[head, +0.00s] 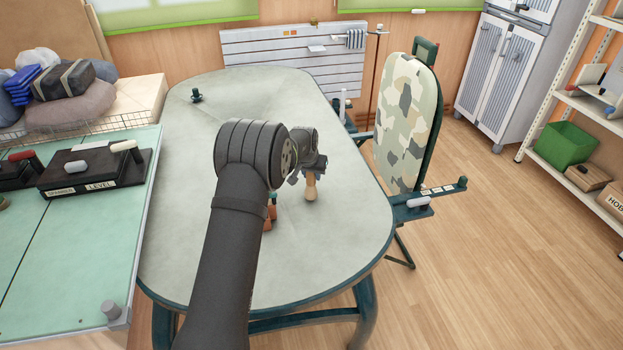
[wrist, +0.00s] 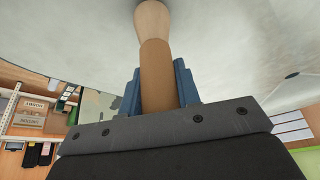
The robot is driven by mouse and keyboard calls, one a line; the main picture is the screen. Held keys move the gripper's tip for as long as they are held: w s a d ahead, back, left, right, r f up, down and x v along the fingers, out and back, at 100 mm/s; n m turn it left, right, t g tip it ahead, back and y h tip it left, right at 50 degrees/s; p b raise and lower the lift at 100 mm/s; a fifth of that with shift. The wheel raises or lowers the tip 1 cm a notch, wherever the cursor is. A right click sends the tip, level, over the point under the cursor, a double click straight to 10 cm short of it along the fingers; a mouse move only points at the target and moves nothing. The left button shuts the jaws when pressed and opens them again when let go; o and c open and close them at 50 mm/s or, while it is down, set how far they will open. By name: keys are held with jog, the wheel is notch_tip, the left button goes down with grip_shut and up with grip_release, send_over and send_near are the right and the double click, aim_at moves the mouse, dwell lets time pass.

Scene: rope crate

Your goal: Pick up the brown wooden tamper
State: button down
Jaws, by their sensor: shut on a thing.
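The brown wooden tamper (head: 311,190) is at my gripper over the pale table, right of the table's middle in the head view. In the wrist view the tamper (wrist: 154,60) has a darker brown shaft and a lighter, wider end pointing away from me. My gripper (head: 316,170) is shut on it. In the wrist view the blue fingers (wrist: 158,85) stand on both sides of the shaft. The part near the palm is hidden by the gripper body. I cannot tell whether the tamper's far end touches the table.
The table (head: 180,200) is mostly bare. A small dark green object (head: 196,95) stands at its far left. Orange and green items (head: 269,212) show partly behind my arm.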

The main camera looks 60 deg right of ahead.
jog(key=r, duration=0.1)
jog(key=s+r, duration=0.1)
jog(key=r, duration=0.1)
jog(key=shift+r, duration=0.15)
jog(key=s+a+r, duration=0.2)
jog(key=s+r, duration=0.4)
jog(key=s, duration=0.3)
jog(key=w+a+r+n, duration=0.1)
jog(key=w+a, duration=0.2)
jog(key=w, duration=0.4)
jog(key=w+a+r+n+t, duration=0.1)
jog(key=w+a, duration=0.3)
jog(key=w, duration=0.4)
jog(key=w+a+r+n, duration=0.2)
jog(key=w+a+n, duration=0.1)
jog(key=w, duration=0.4)
jog(key=shift+w+a+r+t+y, duration=0.2)
jog(key=shift+a+t+y, duration=0.2)
jog(key=shift+a, duration=0.3)
jog(key=shift+f, duration=0.1)
notch_tip(320, 180, down, 7)
jog(key=shift+f, duration=0.5)
jog(key=shift+r, duration=0.1)
dwell(0.6)
notch_tip(320, 180, up, 7)
dwell(0.7)
